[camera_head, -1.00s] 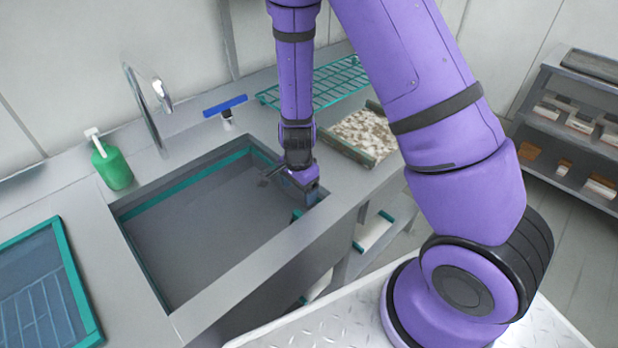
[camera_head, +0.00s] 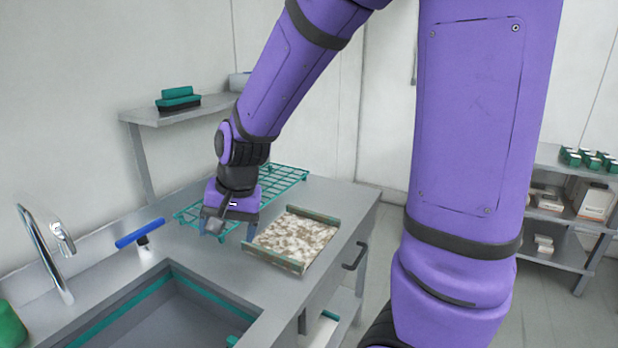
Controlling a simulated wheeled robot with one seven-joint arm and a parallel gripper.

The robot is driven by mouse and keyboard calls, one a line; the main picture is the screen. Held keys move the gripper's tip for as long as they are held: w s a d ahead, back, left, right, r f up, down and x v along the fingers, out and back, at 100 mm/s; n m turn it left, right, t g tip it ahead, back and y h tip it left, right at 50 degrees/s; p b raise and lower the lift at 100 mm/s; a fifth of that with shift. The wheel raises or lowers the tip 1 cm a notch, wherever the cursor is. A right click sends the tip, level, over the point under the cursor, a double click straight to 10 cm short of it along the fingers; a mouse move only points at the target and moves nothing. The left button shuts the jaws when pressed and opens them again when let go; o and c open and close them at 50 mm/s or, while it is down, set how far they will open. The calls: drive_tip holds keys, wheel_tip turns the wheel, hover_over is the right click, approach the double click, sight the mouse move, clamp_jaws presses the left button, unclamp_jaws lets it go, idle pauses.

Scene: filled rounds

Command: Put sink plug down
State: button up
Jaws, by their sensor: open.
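I cannot make out the sink plug for sure anywhere. The sink (camera_head: 140,319) is at the lower left, with a teal band inside its rim, and is cut off by the picture edge.
The speckled tray (camera_head: 333,220) lies just right of my gripper. A wall shelf (camera_head: 190,108) is behind. Bare counter lies between sink and tray. Stocked shelves (camera_head: 553,260) stand far right.

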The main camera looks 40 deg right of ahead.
drive_tip(key=s+d+r+n+t+h, duration=0.1)
drive_tip(key=s+d+r+n, duration=0.1)
drive_tip(key=s+r, duration=0.5)
drive_tip(key=s+d+r+n+t+h, duration=0.1)
drive_tip(key=s+d+r+n, duration=0.2)
drive_tip(key=s+r, duration=0.4)
drive_tip(key=s+n, duration=0.1)
drive_tip(key=s, duration=0.2)
drive_tip(key=shift+d+r+n+t, duration=0.25)
drive_tip(key=shift+n+t, duration=0.05)
drive_tip(key=shift+n, duration=0.1)
